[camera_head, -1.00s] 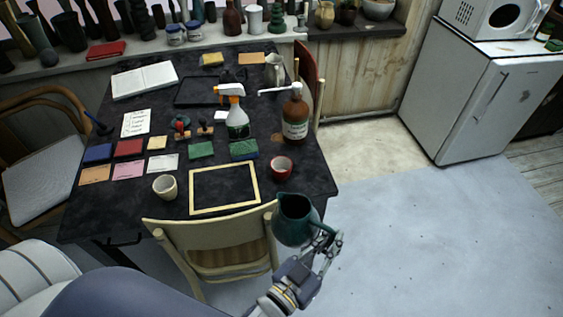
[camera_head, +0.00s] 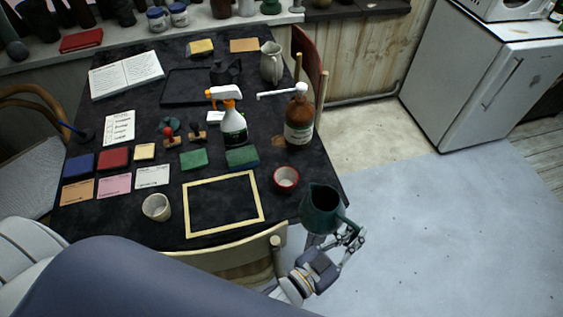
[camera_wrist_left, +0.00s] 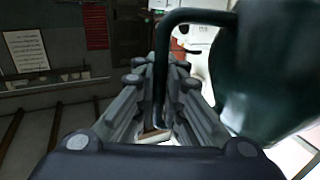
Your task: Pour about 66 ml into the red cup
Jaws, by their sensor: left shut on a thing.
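A dark teal pitcher (camera_head: 321,210) is held by its handle in my left gripper (camera_head: 350,238), off the table's right front corner. Its mouth faces up and its body looks roughly upright. In the left wrist view the gripper (camera_wrist_left: 160,95) is shut on the pitcher's handle, with the pitcher's body (camera_wrist_left: 270,70) to the right. The liquid inside cannot be made out. The red cup (camera_head: 286,178) stands upright on the table's right edge, just up and left of the pitcher, apart from it. My right gripper is not in view.
A cream cup (camera_head: 156,207) and an empty cream frame (camera_head: 261,196) lie on the dark table (camera_head: 215,170) left of the red cup. A brown pump bottle (camera_head: 299,122) and a spray bottle (camera_head: 233,122) stand behind it. A wooden chair (camera_head: 245,252) is at the front edge.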

